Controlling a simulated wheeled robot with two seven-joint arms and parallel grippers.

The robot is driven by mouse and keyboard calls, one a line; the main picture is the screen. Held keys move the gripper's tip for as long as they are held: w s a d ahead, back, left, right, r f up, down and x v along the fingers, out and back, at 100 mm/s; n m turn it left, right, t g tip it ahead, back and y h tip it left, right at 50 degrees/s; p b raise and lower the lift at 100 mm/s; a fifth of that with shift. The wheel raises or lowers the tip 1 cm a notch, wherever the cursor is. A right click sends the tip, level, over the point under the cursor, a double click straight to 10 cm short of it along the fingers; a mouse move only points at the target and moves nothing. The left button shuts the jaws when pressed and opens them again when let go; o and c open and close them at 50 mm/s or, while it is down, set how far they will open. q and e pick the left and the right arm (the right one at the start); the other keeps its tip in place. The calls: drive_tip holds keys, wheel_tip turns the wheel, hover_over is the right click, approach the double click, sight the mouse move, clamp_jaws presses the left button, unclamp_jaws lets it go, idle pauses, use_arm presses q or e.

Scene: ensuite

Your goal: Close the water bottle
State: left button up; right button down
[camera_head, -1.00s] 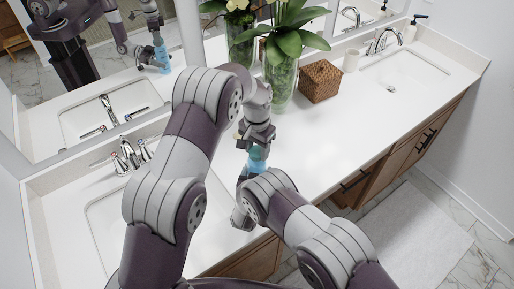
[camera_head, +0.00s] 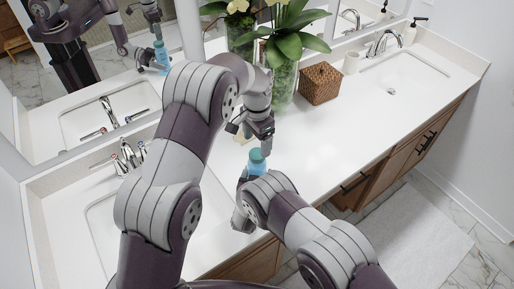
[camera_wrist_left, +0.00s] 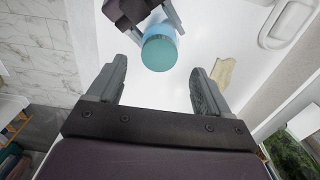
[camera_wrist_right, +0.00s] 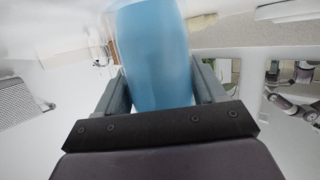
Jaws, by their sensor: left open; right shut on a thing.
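The blue water bottle (camera_head: 256,163) stands upright on the white counter, with a darker teal cap (camera_wrist_left: 159,54) on its top; I cannot tell how tightly the cap sits. My right gripper (camera_wrist_right: 155,95) is shut on the bottle's body, which fills the middle of the right wrist view. My right arm hides the lower bottle in the head view. My left gripper (camera_head: 264,143) is open and empty, pointing down just above the cap. In the left wrist view the cap is ahead of the open fingers (camera_wrist_left: 155,85), apart from them.
A glass vase (camera_head: 282,85) with plants and a woven box (camera_head: 320,83) stand behind the bottle. A small tan item (camera_wrist_left: 222,74) lies on the counter nearby. Sinks (camera_head: 405,78) lie at both sides. The counter right of the bottle is clear.

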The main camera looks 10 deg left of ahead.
use_arm(q)
drive_tip(key=shift+r, duration=1.35)
use_arm(e)
unclamp_jaws()
use_arm(q)
wheel_tip(320, 180, up, 6)
drive_tip(key=p, duration=0.5)
drive_tip(key=shift+f+p, duration=0.1)
drive_tip(key=shift+p, duration=0.3)
use_arm(e)
drive_tip(key=v, duration=1.2)
drive_tip(key=shift+s+r, duration=0.1)
drive_tip(key=shift+s, duration=0.2)
